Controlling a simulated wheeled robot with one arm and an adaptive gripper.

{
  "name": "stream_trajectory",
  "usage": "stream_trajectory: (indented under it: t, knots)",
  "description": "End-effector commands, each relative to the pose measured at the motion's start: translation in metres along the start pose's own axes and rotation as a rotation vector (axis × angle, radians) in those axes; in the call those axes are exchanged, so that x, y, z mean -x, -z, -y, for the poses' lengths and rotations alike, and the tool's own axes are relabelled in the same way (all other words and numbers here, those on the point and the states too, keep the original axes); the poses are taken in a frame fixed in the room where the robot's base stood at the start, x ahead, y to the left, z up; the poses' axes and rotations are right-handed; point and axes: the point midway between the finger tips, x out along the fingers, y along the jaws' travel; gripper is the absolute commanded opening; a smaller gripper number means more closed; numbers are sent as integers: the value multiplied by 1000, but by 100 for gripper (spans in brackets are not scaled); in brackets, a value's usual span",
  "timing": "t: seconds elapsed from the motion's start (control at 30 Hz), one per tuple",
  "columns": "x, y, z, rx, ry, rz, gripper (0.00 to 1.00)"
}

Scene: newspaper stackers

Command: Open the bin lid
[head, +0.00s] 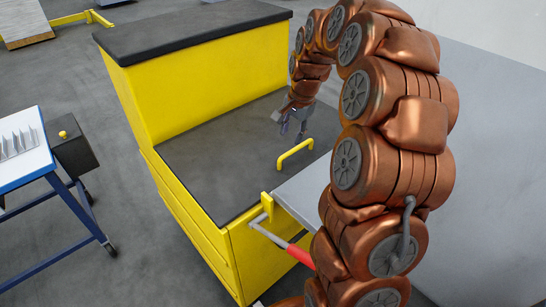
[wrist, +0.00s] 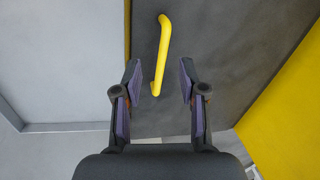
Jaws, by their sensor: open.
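The yellow bin (head: 195,82) stands in the middle of the head view. Its dark grey lid (head: 215,160) lies flat and closed on the lower part, and also fills the middle of the wrist view (wrist: 225,50). A yellow bar handle (head: 295,150) is fixed near the lid's right edge. My gripper (head: 290,124) is above the lid, just beyond the handle in the head view. In the wrist view my gripper (wrist: 160,78) is open and empty, its two fingers on either side of the handle's lower end (wrist: 160,60). I see no contact with the handle.
A dark-topped raised section (head: 190,25) forms the bin's back. A grey panel (head: 305,195) and a bar with a red grip (head: 300,255) are at its right front. A blue-framed cart (head: 50,195) with a dark box (head: 75,155) stands left on grey floor.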

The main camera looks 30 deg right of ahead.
Motion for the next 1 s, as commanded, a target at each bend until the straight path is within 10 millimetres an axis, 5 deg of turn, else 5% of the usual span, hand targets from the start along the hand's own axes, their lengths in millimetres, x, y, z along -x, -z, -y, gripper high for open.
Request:
stream_trajectory:
  t: [1.0]
  knots:
    - [48, -144, -37, 458, -80, 79, 41]
